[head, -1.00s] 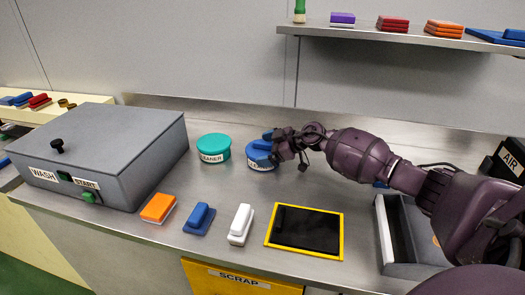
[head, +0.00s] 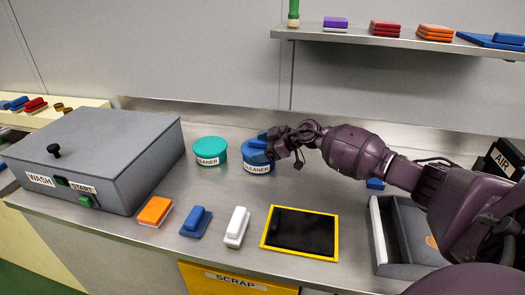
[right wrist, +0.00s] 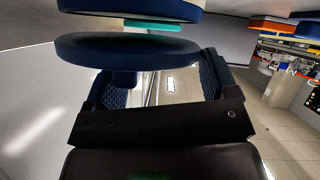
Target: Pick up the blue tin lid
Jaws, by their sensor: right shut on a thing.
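The blue tin lid (head: 257,143) is a flat round disc with a small knob. It is over the blue tin (head: 257,168), which has a CLEANER label. My right gripper (head: 279,145) is at the lid from the right and shut on it. In the right wrist view, the lid (right wrist: 125,50) and its knob lie by the fingers of my right gripper (right wrist: 160,82). A narrow gap shows between the lid and the tin (right wrist: 130,8). The grip on the knob is partly hidden. My left gripper is not in view.
A teal tin (head: 210,150) stands just left of the blue tin. A grey WASH box (head: 100,150) is at the left. Orange, blue and white blocks and a yellow-framed black pad (head: 301,232) lie in front. A grey open tray (head: 383,240) is at the right.

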